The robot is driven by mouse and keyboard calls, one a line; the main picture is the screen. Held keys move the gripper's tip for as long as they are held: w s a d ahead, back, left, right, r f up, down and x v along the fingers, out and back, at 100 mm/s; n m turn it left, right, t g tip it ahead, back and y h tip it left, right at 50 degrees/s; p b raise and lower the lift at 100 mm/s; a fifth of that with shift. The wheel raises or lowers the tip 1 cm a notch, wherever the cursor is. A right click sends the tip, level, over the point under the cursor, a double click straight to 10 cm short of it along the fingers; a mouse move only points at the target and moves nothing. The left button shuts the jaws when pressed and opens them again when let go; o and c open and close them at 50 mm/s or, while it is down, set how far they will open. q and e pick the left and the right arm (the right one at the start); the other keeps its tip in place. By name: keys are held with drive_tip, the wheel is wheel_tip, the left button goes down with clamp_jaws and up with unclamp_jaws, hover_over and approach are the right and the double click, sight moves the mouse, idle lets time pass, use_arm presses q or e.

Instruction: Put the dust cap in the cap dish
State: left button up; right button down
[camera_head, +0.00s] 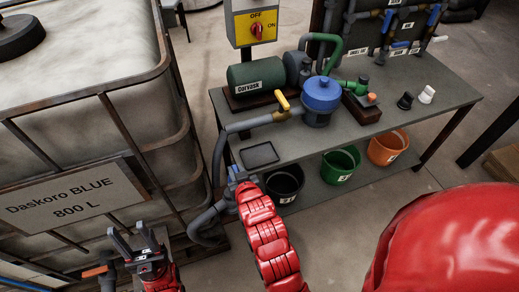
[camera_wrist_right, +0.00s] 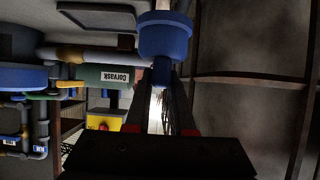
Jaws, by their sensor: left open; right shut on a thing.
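My right gripper (camera_wrist_right: 163,92) is shut on the narrow stem of a blue cup-shaped piece (camera_wrist_right: 165,38), which I take to be the dust cap. In the head view the blue piece (camera_head: 236,173) shows small at the tip of my right arm, beside the table's left front corner. Whether it touches the hose behind it I cannot tell. The cap dish appears to be the flat dark tray (camera_head: 260,155) on the table, just right of and beyond my right gripper; it looks empty. My left gripper (camera_head: 133,240) is open and empty, low in front of the tank.
The table (camera_head: 380,135) carries a green Corvask pump (camera_head: 257,80), a blue-lidded strainer (camera_head: 321,95), a yellow valve handle (camera_head: 283,102), and a black and a white stopper (camera_head: 427,94). A grey hose (camera_head: 217,160) runs by the left edge. Black, green and orange buckets stand below. A caged Daskoro tank (camera_head: 90,100) fills the left.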

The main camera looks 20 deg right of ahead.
drive_tip(key=w+d+f+p, duration=0.1)
drive_tip(key=w+d, duration=0.2)
drive_tip(key=w+d+f+p, duration=0.1)
drive_tip(key=w+d, duration=0.3)
drive_tip(key=w+d+f+p, duration=0.1)
drive_tip(key=w+d+p, duration=0.1)
drive_tip(key=w+d, duration=0.2)
drive_tip(key=shift+w+f, duration=0.1)
drive_tip(key=shift+f, duration=0.6)
drive_tip(key=shift+f, duration=0.25)
drive_tip(key=c, duration=0.8)
unclamp_jaws()
drive_tip(key=shift+a, duration=0.1)
drive_tip(key=shift+o, duration=0.2)
